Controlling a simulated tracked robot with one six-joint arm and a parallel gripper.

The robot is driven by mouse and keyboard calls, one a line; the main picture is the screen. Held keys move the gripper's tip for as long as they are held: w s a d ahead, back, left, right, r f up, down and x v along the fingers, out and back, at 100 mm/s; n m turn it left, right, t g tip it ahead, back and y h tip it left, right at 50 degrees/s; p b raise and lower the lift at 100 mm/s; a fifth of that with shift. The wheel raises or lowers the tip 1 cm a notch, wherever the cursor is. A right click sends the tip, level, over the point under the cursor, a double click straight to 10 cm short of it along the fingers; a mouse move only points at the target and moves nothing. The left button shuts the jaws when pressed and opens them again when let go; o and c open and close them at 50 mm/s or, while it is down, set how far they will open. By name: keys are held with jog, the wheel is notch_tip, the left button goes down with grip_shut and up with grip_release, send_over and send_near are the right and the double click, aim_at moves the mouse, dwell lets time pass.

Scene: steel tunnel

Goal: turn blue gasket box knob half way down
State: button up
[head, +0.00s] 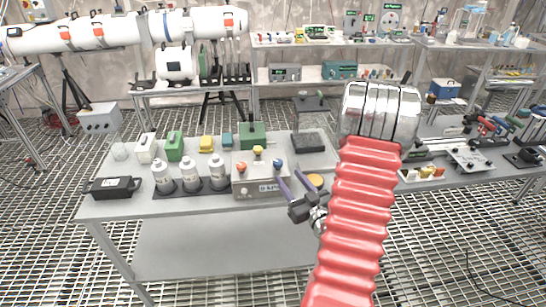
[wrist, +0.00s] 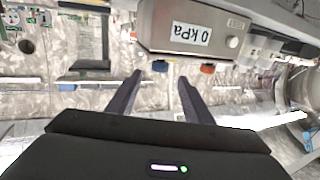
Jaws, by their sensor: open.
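The gasket box (head: 260,188) is a grey box with a "0 kPa" label on its front, standing at the front edge of the table. Orange (head: 241,168), yellow (head: 257,151) and blue (head: 278,163) knobs stand on its top. My gripper (head: 290,176) is open and empty at the box's right front corner, its purple fingers pointing toward the blue knob. In the wrist view the box appears upside down (wrist: 170,28). There the blue knob (wrist: 160,66) lies just beyond and between the fingertips (wrist: 160,77), with no visible contact. The orange knob (wrist: 207,68) is to its right.
White bottles (head: 191,176) stand left of the box. A green box (head: 252,135) and a dark tray (head: 307,143) are behind it. A yellow-orange disc (head: 316,181) lies right of my gripper. Another bench (head: 465,180) with tools is at the right.

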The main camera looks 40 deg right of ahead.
aim_at(276, 160)
jog(key=x, duration=1.3)
jog(key=shift+w, duration=0.3)
jog(key=shift+c, duration=0.4)
jog(key=c, duration=1)
